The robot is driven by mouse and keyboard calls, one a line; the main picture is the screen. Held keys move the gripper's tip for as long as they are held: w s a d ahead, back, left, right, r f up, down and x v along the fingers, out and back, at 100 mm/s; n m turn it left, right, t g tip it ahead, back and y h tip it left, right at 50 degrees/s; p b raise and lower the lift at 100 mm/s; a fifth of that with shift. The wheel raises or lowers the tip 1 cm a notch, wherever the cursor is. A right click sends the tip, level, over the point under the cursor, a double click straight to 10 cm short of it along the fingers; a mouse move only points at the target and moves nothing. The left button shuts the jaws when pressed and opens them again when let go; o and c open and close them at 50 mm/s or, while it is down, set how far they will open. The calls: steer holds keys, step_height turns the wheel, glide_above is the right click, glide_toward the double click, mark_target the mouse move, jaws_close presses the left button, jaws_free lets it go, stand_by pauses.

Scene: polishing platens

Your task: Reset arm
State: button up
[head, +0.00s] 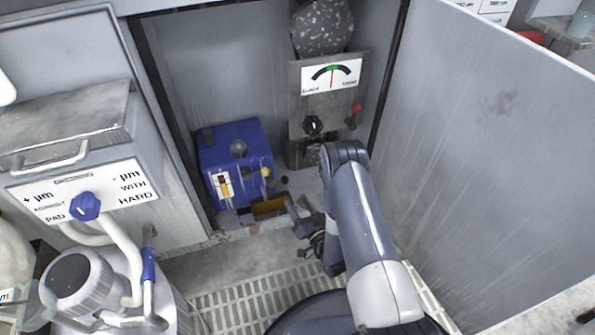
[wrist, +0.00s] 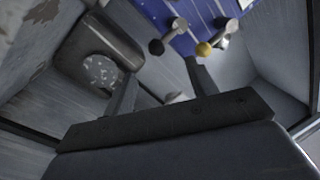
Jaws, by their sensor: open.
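My gripper (head: 306,218) is at the front of an open cabinet, low down, with my arm reaching in from the front right. In the wrist view my gripper (wrist: 158,82) has its two dark fingers spread apart with nothing between them. A blue box (head: 235,150) with a yellow knob stands inside the cabinet, to the left of and beyond my gripper. In the wrist view the blue box (wrist: 165,15) shows at the top, with a black knob and a yellow knob (wrist: 204,49) past the fingertips. I see no contact between fingers and knobs.
A metal gauge panel (head: 330,95) with a dial and red knob stands at the cabinet's back right. The open door (head: 490,130) bounds the right side. A unit with a blue knob (head: 86,206) and pipes stands on the left. Floor grating (head: 235,305) lies in front.

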mark_target(285, 180)
steer(key=b+x, duration=0.3)
steer(key=x, duration=0.8)
steer(key=shift+w+b, duration=0.1)
steer(key=shift+b, duration=0.3)
steer(key=shift+r+n, duration=0.3)
steer(key=shift+n, duration=0.1)
steer(key=shift+r+n, duration=0.15)
steer(key=shift+n, duration=0.35)
